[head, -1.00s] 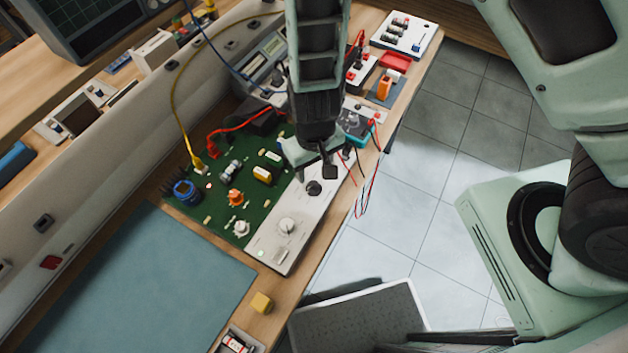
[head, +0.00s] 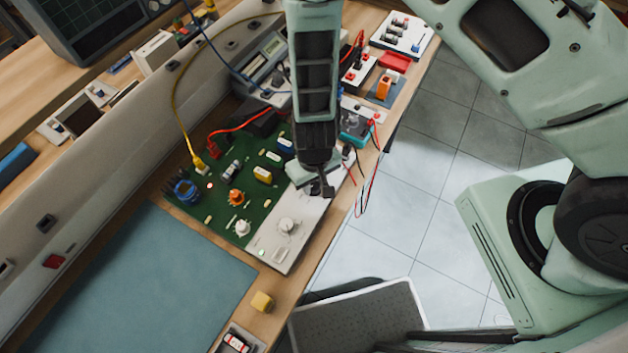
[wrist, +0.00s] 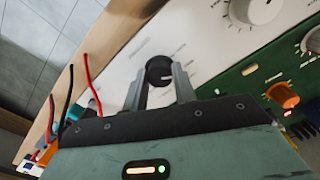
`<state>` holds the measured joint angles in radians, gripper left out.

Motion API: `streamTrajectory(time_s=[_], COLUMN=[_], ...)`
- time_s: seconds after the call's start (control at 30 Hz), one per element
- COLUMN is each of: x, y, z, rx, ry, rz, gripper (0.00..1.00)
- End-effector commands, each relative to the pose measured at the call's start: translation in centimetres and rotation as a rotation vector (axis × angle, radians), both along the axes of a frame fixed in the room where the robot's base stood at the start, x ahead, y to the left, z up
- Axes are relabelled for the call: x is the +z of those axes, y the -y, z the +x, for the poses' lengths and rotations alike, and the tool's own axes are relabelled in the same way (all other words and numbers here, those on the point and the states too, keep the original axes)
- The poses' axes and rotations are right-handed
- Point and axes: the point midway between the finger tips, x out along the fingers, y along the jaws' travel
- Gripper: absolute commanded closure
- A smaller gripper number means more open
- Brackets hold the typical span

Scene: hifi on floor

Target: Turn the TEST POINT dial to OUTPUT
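A black dial (wrist: 158,70) with a pale pointer mark sits on a white panel (head: 272,249) at the bench's edge. In the wrist view it is between or just beyond my fingertips; I cannot tell whether they touch it. In the head view my gripper (head: 322,188) hangs over the panel's far part and hides the dial. My gripper (wrist: 160,80) looks open, one finger on each side of the dial. A larger pale dial (head: 286,225) is nearer on the same panel; it also shows in the wrist view (wrist: 258,8). The printed labels are too small to read.
A green circuit board (head: 217,216) with several components and a yellow cable (head: 178,112) adjoins the panel. Red and black leads (head: 368,185) hang off the bench edge beside my gripper.

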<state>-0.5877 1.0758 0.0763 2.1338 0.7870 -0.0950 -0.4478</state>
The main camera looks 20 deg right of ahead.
Motion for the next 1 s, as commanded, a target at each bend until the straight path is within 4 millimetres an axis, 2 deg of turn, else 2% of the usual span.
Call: streamTrajectory(time_s=[0.47,1.0], x=[0.01,0.04], y=[0.01,-0.06], z=[-0.02,-0.03], rx=[-0.081,-0.487], ry=[-0.001,-0.001], rz=[0.000,0.000], gripper=[0.95,0.95])
